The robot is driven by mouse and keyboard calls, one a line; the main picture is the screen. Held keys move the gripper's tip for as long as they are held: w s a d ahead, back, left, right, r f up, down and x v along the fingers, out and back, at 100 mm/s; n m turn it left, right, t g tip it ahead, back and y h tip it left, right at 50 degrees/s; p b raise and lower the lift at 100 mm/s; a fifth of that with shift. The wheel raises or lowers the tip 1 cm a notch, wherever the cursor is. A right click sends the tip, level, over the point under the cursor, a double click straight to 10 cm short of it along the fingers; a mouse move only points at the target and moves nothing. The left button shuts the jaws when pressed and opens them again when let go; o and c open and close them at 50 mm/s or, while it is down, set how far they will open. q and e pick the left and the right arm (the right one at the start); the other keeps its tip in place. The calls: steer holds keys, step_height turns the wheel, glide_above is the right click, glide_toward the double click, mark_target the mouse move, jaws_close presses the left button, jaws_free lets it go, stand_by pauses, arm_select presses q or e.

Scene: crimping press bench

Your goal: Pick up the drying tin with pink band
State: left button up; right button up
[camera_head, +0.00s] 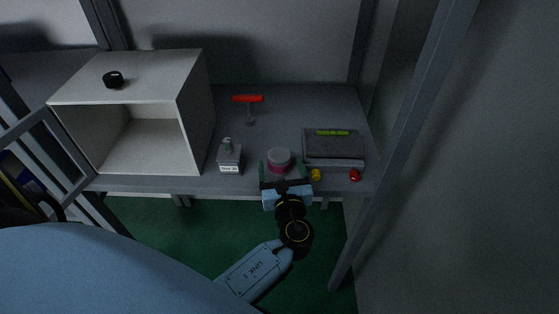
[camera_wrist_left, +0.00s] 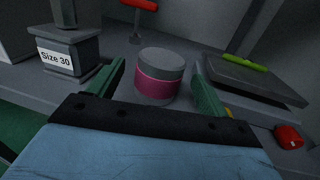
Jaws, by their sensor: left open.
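The drying tin with pink band (camera_head: 279,160) is a short grey cylinder standing upright near the front edge of the bench. In the left wrist view the tin (camera_wrist_left: 158,77) shows a grey lid and a pink band around its side. My left gripper (camera_head: 281,172) is at the bench's front edge, with its green fingers open on either side of the tin. In the left wrist view the gripper (camera_wrist_left: 155,85) points at the tin, with gaps visible between the fingers and the tin. My right gripper is not in view.
A block labelled Size 30 (camera_head: 229,158) stands left of the tin. A grey slab (camera_head: 333,146) with a green stick (camera_head: 333,133) lies to the right. Yellow (camera_head: 315,175) and red (camera_head: 354,175) pieces sit at the front edge. A red-handled tool (camera_head: 248,98) stands behind; a white open box (camera_head: 190,105) is left.

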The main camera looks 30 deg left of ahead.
arm_select(q)
steer(key=shift+x, duration=0.95)
steer(key=shift+c, duration=0.2)
steer(key=c, duration=1.1)
